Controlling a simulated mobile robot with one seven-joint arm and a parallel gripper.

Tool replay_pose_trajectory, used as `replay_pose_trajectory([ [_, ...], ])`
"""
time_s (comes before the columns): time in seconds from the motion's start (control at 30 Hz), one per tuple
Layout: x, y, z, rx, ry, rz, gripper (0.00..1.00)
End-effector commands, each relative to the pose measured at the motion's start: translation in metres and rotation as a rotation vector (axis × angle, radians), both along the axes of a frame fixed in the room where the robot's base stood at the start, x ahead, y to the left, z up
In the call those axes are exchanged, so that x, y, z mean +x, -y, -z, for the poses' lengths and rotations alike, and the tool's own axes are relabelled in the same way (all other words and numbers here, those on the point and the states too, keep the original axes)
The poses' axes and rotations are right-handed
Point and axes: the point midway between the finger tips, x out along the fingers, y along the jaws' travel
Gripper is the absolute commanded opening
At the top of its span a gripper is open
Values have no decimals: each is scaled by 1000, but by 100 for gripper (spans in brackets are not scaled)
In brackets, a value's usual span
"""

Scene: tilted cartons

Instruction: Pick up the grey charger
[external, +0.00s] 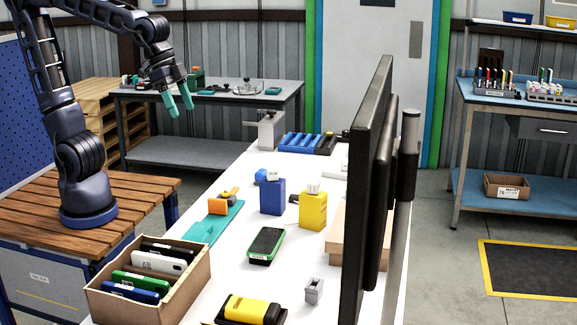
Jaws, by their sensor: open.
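A small grey block with a dark top (314,290), which looks like the grey charger, stands on the white table near its front, left of the large dark screen. My gripper (182,111) has two teal fingers that are apart with nothing between them. It hangs high in the air at the upper left, pointing down, well away from the grey block and on the far side of the table from it. Nothing covers the grey block in this view.
A carton of phone-like devices (150,295) stands tilted at the front left.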

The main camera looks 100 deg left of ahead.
Motion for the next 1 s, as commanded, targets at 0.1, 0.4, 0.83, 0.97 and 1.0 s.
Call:
replay_pose_trajectory([
  [0.1, 35, 10, 5, -3, -6, 6, 67],
  [0.4, 121, 40, 27, -6, -9, 18, 67],
  [0.83, 236, 95, 90, 1, -11, 38, 67],
  [0.97, 267, 115, 116, 5, -10, 46, 67],
  [1.0, 277, 122, 125, 7, -10, 48, 67],
])
